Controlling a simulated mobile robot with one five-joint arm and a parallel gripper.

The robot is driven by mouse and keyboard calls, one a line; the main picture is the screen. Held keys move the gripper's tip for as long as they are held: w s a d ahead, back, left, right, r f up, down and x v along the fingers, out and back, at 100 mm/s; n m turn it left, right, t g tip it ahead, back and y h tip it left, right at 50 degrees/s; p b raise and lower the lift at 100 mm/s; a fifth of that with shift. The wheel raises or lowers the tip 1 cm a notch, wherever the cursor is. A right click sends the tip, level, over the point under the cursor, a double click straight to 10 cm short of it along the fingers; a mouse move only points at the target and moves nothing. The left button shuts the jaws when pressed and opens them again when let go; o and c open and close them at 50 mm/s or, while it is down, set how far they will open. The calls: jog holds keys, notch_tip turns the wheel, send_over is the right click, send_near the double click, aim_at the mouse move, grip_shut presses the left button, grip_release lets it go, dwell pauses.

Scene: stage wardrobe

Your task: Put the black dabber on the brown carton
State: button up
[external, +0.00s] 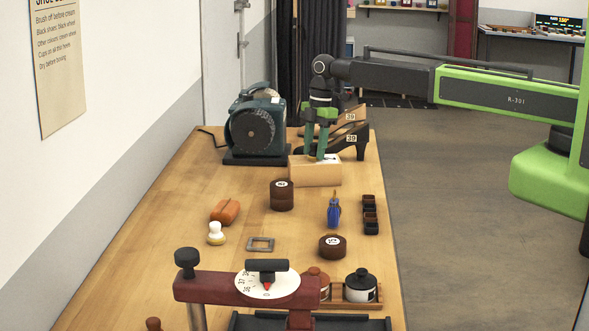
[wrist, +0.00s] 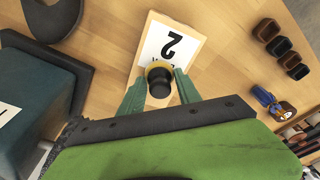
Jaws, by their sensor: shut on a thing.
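My gripper (wrist: 159,88) is shut on the black dabber (wrist: 159,84), which shows a round black end and a yellow band in the wrist view. The brown carton (external: 315,175) is a light-brown box at the far end of the bench. Its top carries a white label with a 2, and the wrist view shows this top (wrist: 186,32) just beyond the dabber. In the external view my gripper (external: 319,154) points down over the carton, fingertips at its top. The dabber is not clear there, and I cannot tell whether it touches the carton.
A white-and-yellow dabber (external: 216,234) stands at left.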

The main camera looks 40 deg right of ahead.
jog(key=shift+f, duration=0.15)
jog(key=o, duration=1.3)
jog(key=shift+r, duration=0.2)
jog(key=r+p, duration=0.4)
jog(key=d+r+p, duration=0.1)
jog(key=r+p, duration=0.3)
jog(key=d+r+p, duration=0.1)
jog(key=r+p, duration=0.3)
jog(key=shift+a, duration=0.1)
